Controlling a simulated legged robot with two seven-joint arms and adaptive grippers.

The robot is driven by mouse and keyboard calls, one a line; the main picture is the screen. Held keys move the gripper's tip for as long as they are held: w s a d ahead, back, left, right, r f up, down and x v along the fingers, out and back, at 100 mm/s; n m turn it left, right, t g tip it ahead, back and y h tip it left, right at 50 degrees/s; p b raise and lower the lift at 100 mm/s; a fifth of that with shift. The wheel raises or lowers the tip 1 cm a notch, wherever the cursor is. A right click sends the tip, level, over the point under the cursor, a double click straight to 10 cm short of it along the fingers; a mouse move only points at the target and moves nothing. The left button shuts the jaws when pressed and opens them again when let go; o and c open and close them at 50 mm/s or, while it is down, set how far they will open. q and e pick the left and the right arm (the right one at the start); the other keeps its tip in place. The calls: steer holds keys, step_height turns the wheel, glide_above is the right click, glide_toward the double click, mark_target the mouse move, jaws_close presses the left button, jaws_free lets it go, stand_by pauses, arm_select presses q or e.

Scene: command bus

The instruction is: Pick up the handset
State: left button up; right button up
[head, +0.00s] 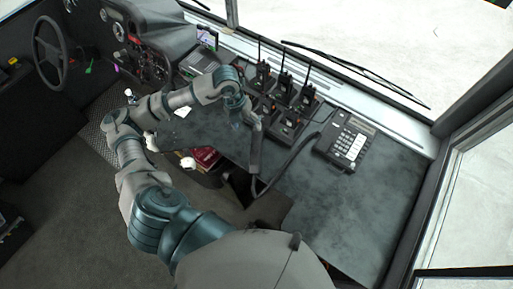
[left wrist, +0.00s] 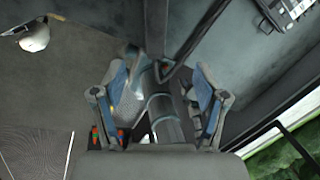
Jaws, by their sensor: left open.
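The handset (head: 256,150) appears as a long dark grey piece near the inner edge of the dark counter, roughly upright in the head view. A black cord (head: 290,159) curves from its lower end toward the desk phone (head: 347,140). My left gripper (head: 242,112) is just above and left of the handset's upper end. The left wrist view shows its two blue-padded fingers (left wrist: 160,103) spread apart. Grey and teal parts show between them; I cannot tell whether the handset is among these or touching. My right gripper is not in view.
Several black radios with antennas (head: 284,85) stand in chargers behind the gripper. The counter (head: 375,205) is clear right of and below the phone. A windscreen ledge runs behind. A steering wheel (head: 50,52) and dashboard are at upper left. A red item (head: 205,157) lies left of the handset.

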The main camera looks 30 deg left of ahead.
arm_select(q)
glide_toward(256, 145)
steer(key=x, duration=0.3)
steer(key=s+x, duration=0.1)
steer(key=x, duration=0.1)
steer(key=shift+d+p, duration=0.15)
steer(key=shift+p, duration=0.2)
steer(key=shift+w+a+p+x, duration=0.1)
steer(key=shift+w+x, duration=0.05)
steer(key=shift+x, duration=0.75)
steer(key=shift+w+a+p+x, duration=0.1)
steer(key=shift+w+x, duration=0.05)
steer(key=shift+x, duration=0.8)
steer(key=shift+w+p+x, duration=0.1)
steer(key=shift+w+x, duration=0.05)
steer(key=shift+x, duration=0.75)
steer(key=c, duration=1.4)
steer(key=shift+r, duration=0.1)
